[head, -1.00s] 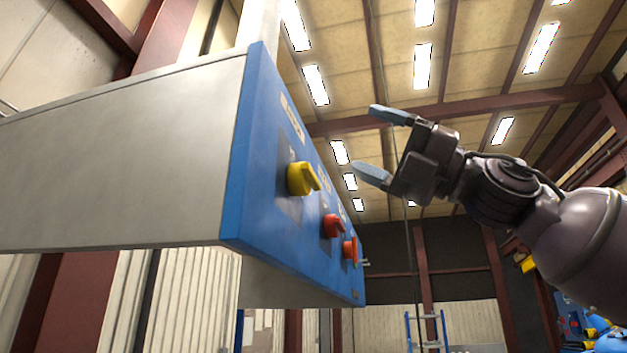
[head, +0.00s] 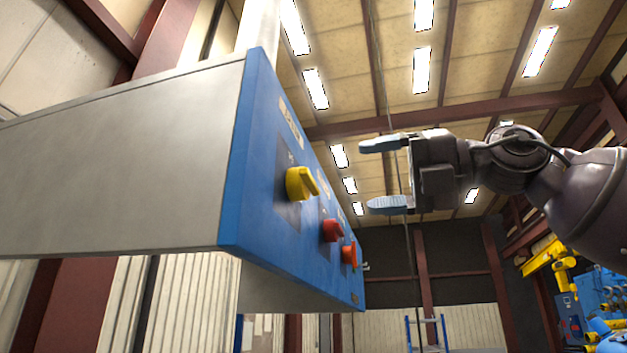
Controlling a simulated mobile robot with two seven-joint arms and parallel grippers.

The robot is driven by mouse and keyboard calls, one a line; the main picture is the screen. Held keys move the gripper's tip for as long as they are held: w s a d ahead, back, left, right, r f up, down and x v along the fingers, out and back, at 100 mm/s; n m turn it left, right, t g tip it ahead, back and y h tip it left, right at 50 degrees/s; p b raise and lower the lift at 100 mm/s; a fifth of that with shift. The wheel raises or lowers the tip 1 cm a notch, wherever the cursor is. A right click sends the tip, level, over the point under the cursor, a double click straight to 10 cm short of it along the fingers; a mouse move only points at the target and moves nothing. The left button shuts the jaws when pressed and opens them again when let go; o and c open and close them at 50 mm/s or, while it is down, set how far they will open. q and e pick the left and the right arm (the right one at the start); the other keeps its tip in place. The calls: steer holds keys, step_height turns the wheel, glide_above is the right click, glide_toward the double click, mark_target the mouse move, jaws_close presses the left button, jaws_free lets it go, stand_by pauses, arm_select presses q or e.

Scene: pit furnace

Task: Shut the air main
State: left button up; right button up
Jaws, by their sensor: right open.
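A control box with a blue front panel (head: 262,200) and grey sides hangs at the left. On its panel is a yellow rotary knob (head: 300,184), with a red knob (head: 332,230) and an orange-red knob (head: 349,254) farther along. The labels are too small to read, so I cannot tell which control is the air main. My right gripper (head: 376,175) is open and empty, to the right of the panel and apart from it. Its fingers point left, at about the height of the yellow knob in the picture. My left gripper is not in view.
A blue ladder (head: 426,332) stands low in the background. Yellow and blue machinery (head: 590,300) is at the lower right. The space between the panel and my right gripper looks clear.

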mark_target(314, 183)
steer(key=p+x, duration=0.1)
steer(key=x, duration=0.7)
steer(key=shift+a+r+p, duration=0.1)
steer(key=shift+r+p, duration=0.05)
steer(key=shift+p, duration=0.2)
steer(key=shift+w+a, duration=0.15)
steer(key=shift+a, duration=0.4)
steer(key=shift+c, duration=0.2)
steer(key=c, duration=0.8)
